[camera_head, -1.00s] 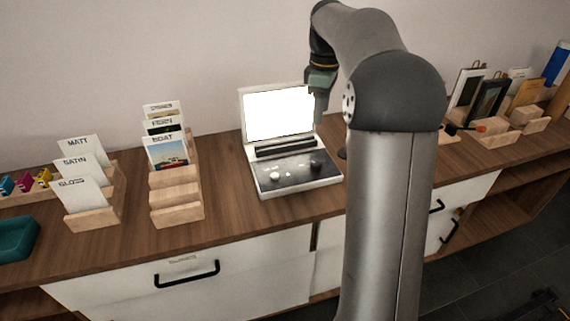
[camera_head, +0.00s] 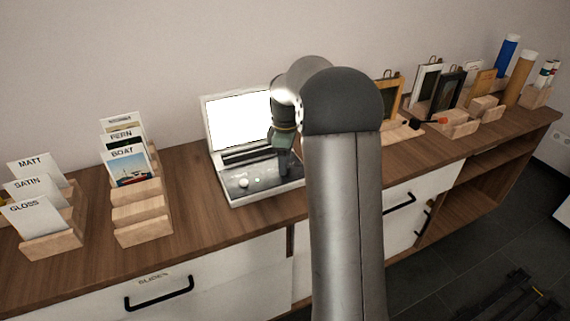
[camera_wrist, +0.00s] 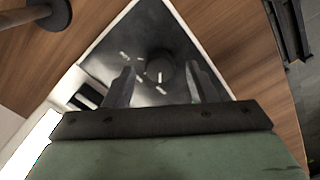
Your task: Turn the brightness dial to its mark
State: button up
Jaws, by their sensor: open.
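The device (camera_head: 262,190) is a light-coloured console with a lit white screen (camera_head: 238,120) and a dark control panel. A pale knob (camera_head: 243,183) is at the panel's left. In the wrist view a dark round dial (camera_wrist: 159,66) with a white pointer line sits on the panel (camera_wrist: 150,28), with short white marks around it. No lettering is readable, so I cannot tell which mark is meant. My gripper (camera_wrist: 161,72) is open, its two fingers on either side of the dial; contact is unclear. In the head view my gripper (camera_head: 284,168) hides the panel's right part.
Wooden card racks (camera_head: 141,213) stand left of the device. Framed pictures (camera_head: 447,95) and wooden stands are to the right. A round dark-based object with a wooden stem (camera_wrist: 55,14) is beside the panel in the wrist view. Bare counter (camera_head: 190,195) lies left of the device.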

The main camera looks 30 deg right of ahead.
jog(key=shift+f, duration=0.6)
jog(key=c, duration=1)
